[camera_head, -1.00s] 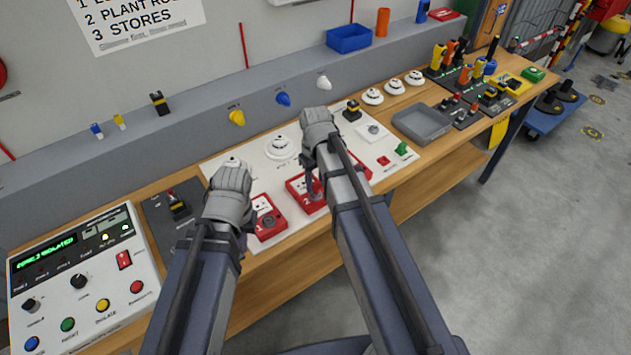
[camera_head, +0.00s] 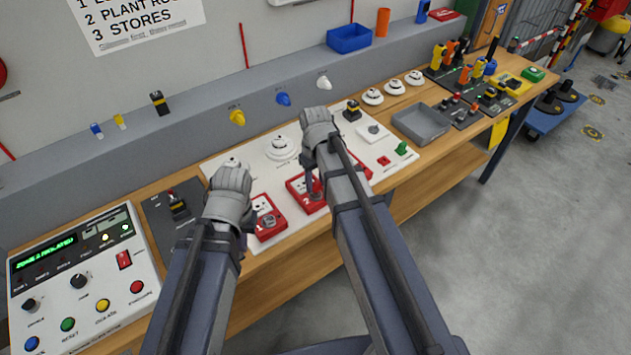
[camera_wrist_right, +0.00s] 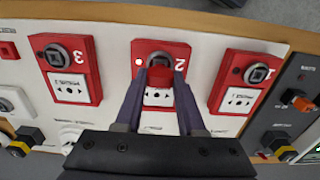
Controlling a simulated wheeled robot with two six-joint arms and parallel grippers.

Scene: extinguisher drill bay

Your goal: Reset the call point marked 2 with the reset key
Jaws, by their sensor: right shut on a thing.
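The red call point marked 2 (camera_wrist_right: 180,52) is in the middle of the right wrist view, with a lit white lamp beside its round lock. In the head view the call point (camera_head: 304,192) is partly behind my right arm. My right gripper (camera_wrist_right: 160,78) is over its lock, shut on a small red piece (camera_wrist_right: 161,73) that looks like the reset key's head. The fingers hide much of it; I cannot tell how deep it sits in the lock. My left gripper (camera_head: 247,222) is beside call point 1 (camera_head: 268,216); its fingers are mostly hidden.
Call point 3 (camera_wrist_right: 70,68) stands on the other side of call point 2. An alarm panel (camera_head: 80,280) with buttons is at the left end of the bench. A grey tray (camera_head: 422,123) and radios stand to the right.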

